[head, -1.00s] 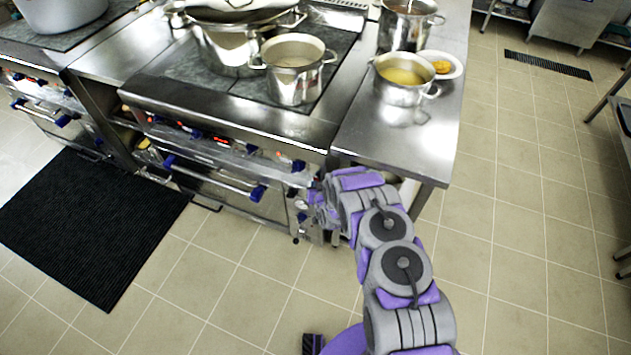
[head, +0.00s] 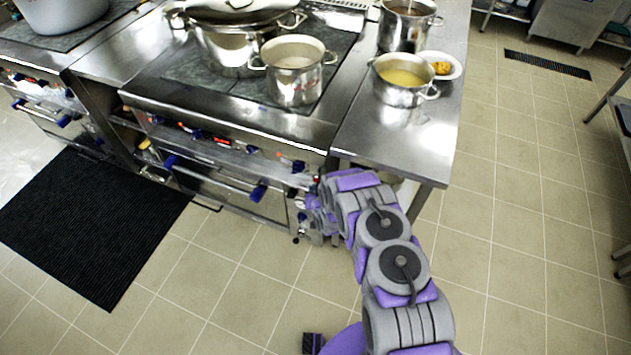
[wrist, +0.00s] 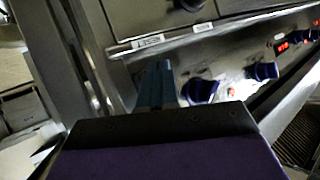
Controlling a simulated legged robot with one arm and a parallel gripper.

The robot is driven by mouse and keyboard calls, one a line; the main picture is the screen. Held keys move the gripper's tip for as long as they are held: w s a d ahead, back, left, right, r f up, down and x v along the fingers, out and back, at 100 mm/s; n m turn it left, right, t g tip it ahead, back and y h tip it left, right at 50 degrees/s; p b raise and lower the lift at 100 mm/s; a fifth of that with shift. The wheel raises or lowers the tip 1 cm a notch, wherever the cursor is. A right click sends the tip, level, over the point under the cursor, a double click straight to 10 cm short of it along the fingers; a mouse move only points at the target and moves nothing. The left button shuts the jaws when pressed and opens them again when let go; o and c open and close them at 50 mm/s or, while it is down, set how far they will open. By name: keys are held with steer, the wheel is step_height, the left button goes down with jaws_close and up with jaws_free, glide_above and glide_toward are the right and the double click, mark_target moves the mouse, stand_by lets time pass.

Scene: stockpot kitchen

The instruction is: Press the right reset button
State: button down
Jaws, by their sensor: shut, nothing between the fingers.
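My gripper (head: 317,214) is at the right end of the stove front in the head view, partly hidden by my own arm. In the wrist view its narrow fingers (wrist: 157,86) are together, with nothing between them, and point at the metal control panel (wrist: 230,52). A blue knob (wrist: 201,90) is just right of the fingertips, and a second blue knob (wrist: 262,71) is farther right. A small red and green spot lies between the knobs. I cannot make out the right reset button clearly; the fingers may hide it. Contact with the panel cannot be told.
The stove's oven handle (head: 222,183) sticks out left of my gripper. A steel counter (head: 395,150) overhangs near my arm. A pot (head: 293,78) stands on the stove, and a soup pot (head: 402,87) on the counter. The tiled floor at right is open.

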steer(key=s, duration=0.1)
steer(key=s+a+p, duration=0.1)
steer(key=s, duration=0.1)
steer(key=s+p, duration=0.1)
steer(key=shift+s+a, duration=0.15)
steer(key=shift+a, duration=0.2)
stand_by(0.7)
